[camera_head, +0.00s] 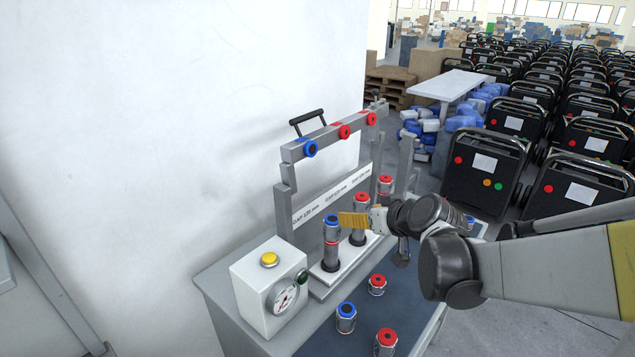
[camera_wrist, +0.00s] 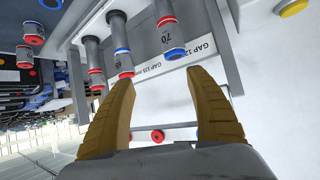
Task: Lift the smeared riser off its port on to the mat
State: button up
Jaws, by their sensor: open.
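Three grey risers stand in a row on the white port block (camera_head: 345,262) of the rig: a blue-topped one (camera_head: 331,250) in front, a red-topped one (camera_head: 360,225) in the middle and another red-topped one (camera_head: 385,188) behind. In the wrist view two show numbers, the riser marked 65 (camera_wrist: 119,48) and the riser marked 70 (camera_wrist: 168,28). I cannot make out a smear on any of them. My gripper (camera_head: 346,220) is open beside the tops of the front and middle risers. In the wrist view, nothing is held between its fingers (camera_wrist: 161,78). The mat (camera_head: 408,268) is dark blue.
Short fittings stand on the mat: a red one (camera_head: 377,284), a blue one (camera_head: 346,317) and another red one (camera_head: 386,341). A gauge box (camera_head: 262,287) with a yellow button stands left of the rig. An upper bar (camera_head: 327,141) with coloured collars spans above the risers.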

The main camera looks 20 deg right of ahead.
jog(key=t, duration=0.2)
send_near(366, 202)
jog(key=w, duration=0.1)
jog(key=shift+h, duration=0.4)
jog(key=x, duration=0.2)
jog(key=b+x, duration=0.1)
jog(key=x, duration=0.1)
jog(key=b+x, duration=0.1)
jog(key=x, duration=0.1)
jog(key=shift+f, duration=0.3)
jog(key=x, duration=0.1)
jog(key=b+x, duration=0.1)
jog(key=x, duration=0.1)
jog(key=b+x, duration=0.1)
jog(key=x, duration=0.1)
jog(key=shift+w+a, duration=0.1)
jog(key=shift+a, duration=0.25)
jog(key=shift+r, duration=0.1)
jog(key=shift+c, duration=1.2)
grip_shut()
